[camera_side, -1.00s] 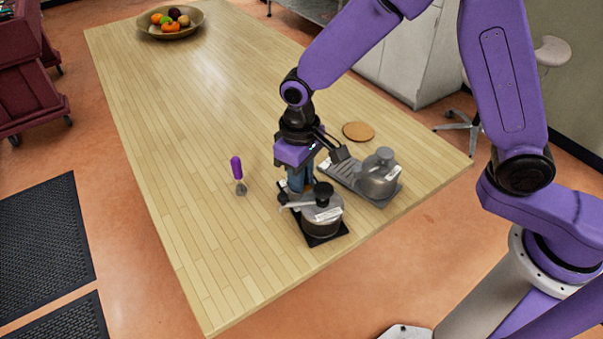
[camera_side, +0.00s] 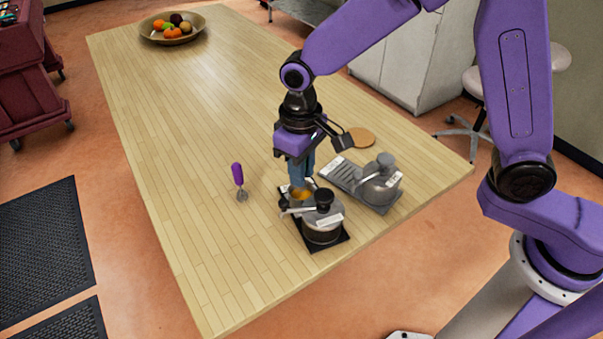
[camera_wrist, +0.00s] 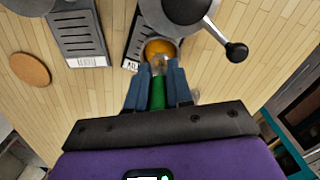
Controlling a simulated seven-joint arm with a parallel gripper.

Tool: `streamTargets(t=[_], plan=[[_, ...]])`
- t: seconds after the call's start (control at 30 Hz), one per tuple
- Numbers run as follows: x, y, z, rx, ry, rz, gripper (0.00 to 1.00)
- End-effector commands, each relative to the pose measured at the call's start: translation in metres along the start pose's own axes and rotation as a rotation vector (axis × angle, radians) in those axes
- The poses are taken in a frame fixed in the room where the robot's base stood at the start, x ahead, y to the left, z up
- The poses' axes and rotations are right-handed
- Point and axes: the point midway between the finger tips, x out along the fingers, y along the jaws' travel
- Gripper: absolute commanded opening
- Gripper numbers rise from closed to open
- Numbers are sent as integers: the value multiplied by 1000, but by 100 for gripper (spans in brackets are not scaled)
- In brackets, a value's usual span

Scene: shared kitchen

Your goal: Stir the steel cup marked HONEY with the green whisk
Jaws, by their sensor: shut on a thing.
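My gripper (camera_wrist: 158,82) is shut on the green whisk (camera_wrist: 157,95), with a blue finger on each side of its handle. In the side view my gripper (camera_side: 300,174) is just above a small steel cup (camera_side: 297,202) with orange-yellow contents. The cup (camera_wrist: 178,42) also shows in the wrist view, just beyond the whisk's wire head, which overlaps its near edge. I cannot tell whether the wires are inside the cup or above it. No HONEY marking on it is readable. The whisk is hidden behind the fingers in the side view.
A kettle-like pot (camera_side: 322,222) on a dark base stands right beside the cup. A second grey pot (camera_side: 380,185) on a grey tray is to the right. A cork mat (camera_side: 362,138) lies behind. The table's left side is clear.

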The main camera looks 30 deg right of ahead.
Motion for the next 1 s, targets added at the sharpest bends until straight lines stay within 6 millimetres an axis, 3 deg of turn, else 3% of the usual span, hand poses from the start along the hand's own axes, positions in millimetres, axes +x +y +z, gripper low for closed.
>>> streamTargets(t=[0.5,1.0], plan=[[-30,0,0,0,1,0,0],[-32,0,0,1,1,0,0]])
